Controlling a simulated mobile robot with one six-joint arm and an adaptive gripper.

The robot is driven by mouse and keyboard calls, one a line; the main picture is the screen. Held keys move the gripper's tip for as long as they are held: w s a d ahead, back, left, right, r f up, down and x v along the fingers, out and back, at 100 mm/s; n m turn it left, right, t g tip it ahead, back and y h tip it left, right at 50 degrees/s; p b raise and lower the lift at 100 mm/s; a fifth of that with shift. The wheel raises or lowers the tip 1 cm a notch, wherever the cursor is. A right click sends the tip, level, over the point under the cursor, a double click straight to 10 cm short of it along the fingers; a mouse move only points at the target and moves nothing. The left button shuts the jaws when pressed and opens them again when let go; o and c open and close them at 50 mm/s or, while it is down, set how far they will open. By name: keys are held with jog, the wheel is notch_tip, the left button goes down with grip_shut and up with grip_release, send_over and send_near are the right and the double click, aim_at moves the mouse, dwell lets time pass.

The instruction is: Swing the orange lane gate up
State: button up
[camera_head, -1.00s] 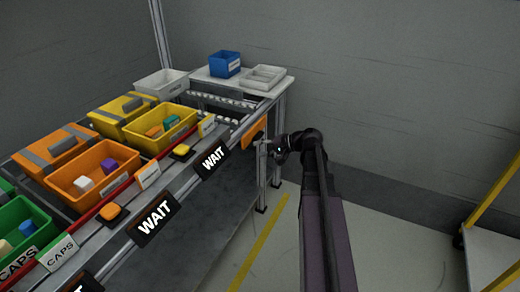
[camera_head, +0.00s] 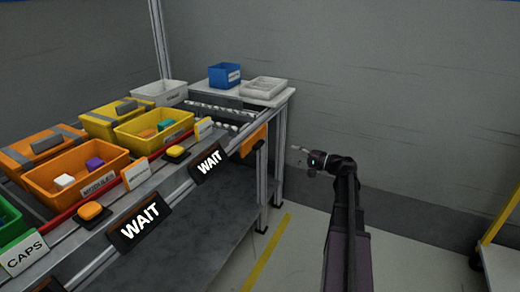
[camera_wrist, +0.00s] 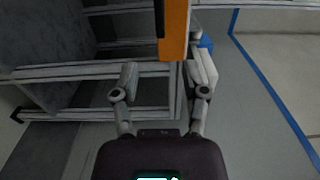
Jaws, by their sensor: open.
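The orange lane gate (camera_head: 254,140) is a flat orange panel at the front edge of the bench's far end, past the second WAIT sign. In the wrist view, the orange panel (camera_wrist: 174,30) hangs into the picture from the top centre, with a dark strip along its left side. My gripper (camera_head: 298,149) is to the right of the panel in the head view, with a clear gap between them. In the wrist view my gripper (camera_wrist: 166,76) is open and empty, its two fingers spread, and the panel lies beyond the fingertips.
Two WAIT signs (camera_head: 140,220) (camera_head: 208,163) hang on the bench's front. Orange and yellow bins (camera_head: 78,172) (camera_head: 153,128) stand on the bench, with a blue bin (camera_head: 224,75) on the far table. The floor right of the bench is open; a yellow-framed cart (camera_head: 498,235) stands far right.

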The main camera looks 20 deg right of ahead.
aim_at(261, 146)
jog(key=shift+w, duration=0.1)
jog(key=x, duration=1.3)
jog(key=shift+w+a, duration=0.2)
jog(key=shift+a, duration=0.1)
grip_shut()
jog(key=shift+a, duration=0.35)
jog(key=shift+d+r, duration=0.1)
jog(key=shift+d, duration=0.25)
